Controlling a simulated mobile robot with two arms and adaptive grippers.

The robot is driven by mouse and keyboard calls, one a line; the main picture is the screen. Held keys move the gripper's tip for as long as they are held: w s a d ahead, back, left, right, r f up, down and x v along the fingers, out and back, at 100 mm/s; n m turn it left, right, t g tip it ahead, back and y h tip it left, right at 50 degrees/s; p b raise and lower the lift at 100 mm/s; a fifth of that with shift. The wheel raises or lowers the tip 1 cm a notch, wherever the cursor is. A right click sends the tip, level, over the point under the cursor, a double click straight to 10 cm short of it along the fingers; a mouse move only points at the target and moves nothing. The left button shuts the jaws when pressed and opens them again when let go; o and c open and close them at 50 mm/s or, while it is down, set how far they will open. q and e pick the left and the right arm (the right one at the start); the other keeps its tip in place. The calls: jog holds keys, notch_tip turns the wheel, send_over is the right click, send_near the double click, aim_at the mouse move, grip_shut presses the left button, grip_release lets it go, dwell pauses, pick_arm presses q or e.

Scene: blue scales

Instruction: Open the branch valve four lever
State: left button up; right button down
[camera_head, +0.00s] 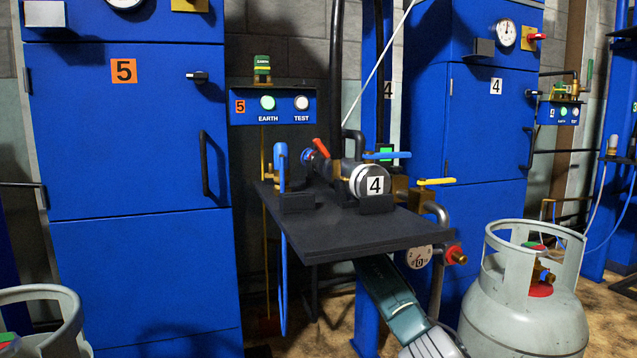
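A round valve body with a white ring and a "4" label (375,186) sits on a dark shelf (350,243) in the middle of the head view. A blue lever (386,155) lies level just behind and right of it. An orange-red lever (321,147) stands tilted on the left of the valve body. A yellow lever (436,181) lies level to the right, above brass fittings. The frame does not show which lever is the branch valve four lever.
A grey gas cylinder (525,310) stands at the lower right, with another cylinder's collar (40,300) at the lower left. Blue cabinets labelled 5 (120,150) and 4 (490,130) flank the shelf. A gauge (418,257) hangs beneath the shelf's right side.

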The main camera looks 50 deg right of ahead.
jog(key=shift+a, duration=0.1)
jog(key=c, duration=1.3)
grip_release()
jog(key=shift+w, duration=0.1)
jog(key=shift+c, duration=0.2)
